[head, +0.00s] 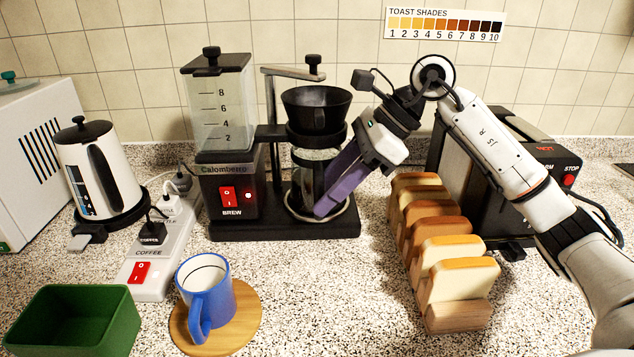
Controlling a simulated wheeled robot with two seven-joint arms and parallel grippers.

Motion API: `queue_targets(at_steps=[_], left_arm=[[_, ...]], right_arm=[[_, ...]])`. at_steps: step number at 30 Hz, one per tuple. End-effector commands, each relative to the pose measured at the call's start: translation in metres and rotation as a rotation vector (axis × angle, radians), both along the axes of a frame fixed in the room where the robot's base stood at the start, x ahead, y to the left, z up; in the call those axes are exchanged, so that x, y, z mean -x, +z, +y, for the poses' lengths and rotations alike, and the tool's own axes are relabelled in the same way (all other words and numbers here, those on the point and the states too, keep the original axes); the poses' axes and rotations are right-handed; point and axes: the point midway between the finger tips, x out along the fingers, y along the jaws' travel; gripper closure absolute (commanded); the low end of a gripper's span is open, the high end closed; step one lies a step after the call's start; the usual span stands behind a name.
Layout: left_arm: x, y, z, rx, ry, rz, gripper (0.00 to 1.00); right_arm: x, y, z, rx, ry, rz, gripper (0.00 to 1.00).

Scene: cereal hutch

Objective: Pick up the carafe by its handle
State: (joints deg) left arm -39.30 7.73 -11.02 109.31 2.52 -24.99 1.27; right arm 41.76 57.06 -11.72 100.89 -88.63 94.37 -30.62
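The glass carafe (305,178) stands on the round plate of the coffee maker (228,190), under the black filter basket (316,108). My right gripper (326,205) reaches down from the upper right. Its purple fingers are at the carafe's right side and cover part of it. The carafe's handle is hidden behind or between the fingers, so I cannot tell whether they touch or hold it. The finger gap is not clear from this angle. My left gripper is not in view.
A rack of toast (440,262) and a black toaster (515,150) stand on the right, below my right arm. A blue mug (207,292) sits on a wooden coaster (250,325) in front. A kettle (98,165), power strip (155,275) and green bin (75,320) are left.

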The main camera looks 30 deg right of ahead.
Motion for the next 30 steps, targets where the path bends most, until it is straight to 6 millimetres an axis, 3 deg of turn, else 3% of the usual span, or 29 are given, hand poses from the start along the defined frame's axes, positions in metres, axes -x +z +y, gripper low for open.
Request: queue_targets(at_steps=[8, 15, 30], left_arm=[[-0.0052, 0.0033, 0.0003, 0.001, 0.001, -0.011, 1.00], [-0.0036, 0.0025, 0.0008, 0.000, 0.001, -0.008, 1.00], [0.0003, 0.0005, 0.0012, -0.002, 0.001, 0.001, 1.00]], right_arm=[[-0.0012, -0.0030, 0.0024, -0.001, 0.001, -0.001, 0.62], [-0.0012, -0.0027, 0.0020, 0.000, 0.000, -0.002, 1.00], [-0.0017, -0.0011, 0.0017, -0.001, 0.000, -0.006, 1.00]])
